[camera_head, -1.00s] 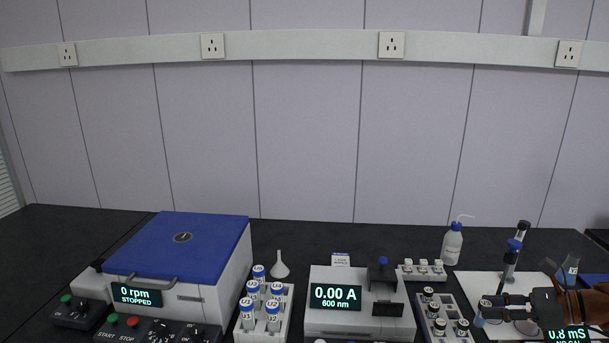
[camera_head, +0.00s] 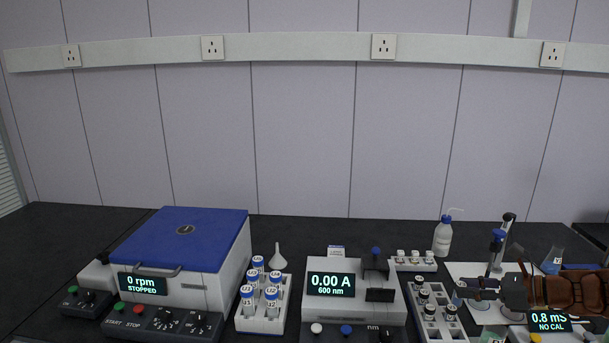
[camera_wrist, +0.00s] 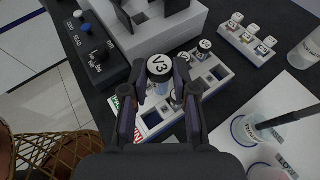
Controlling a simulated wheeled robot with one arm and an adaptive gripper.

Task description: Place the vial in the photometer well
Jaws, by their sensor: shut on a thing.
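My gripper (camera_wrist: 158,98) is shut on a vial (camera_wrist: 159,67) with a white cap marked V3, seen from above in the wrist view. In the head view my gripper (camera_head: 470,288) is at the right, with the vial (camera_head: 458,293) at its left end, beside the vial rack. The photometer (camera_head: 318,312) stands left of the rack and reads 0.00 A, 600 nm. A black holder with a blue knob (camera_head: 376,262) stands up on its right part. The photometer is also at the top of the wrist view (camera_wrist: 165,32). I cannot see into its well.
The vial rack (camera_head: 430,326) holds several capped vials and sits right of the photometer. A small cuvette rack (camera_head: 414,266) and a wash bottle (camera_head: 443,236) are behind. A tube rack (camera_head: 262,323) and the blue-lidded centrifuge (camera_head: 185,240) stand left. A white mat (camera_wrist: 285,125) lies right.

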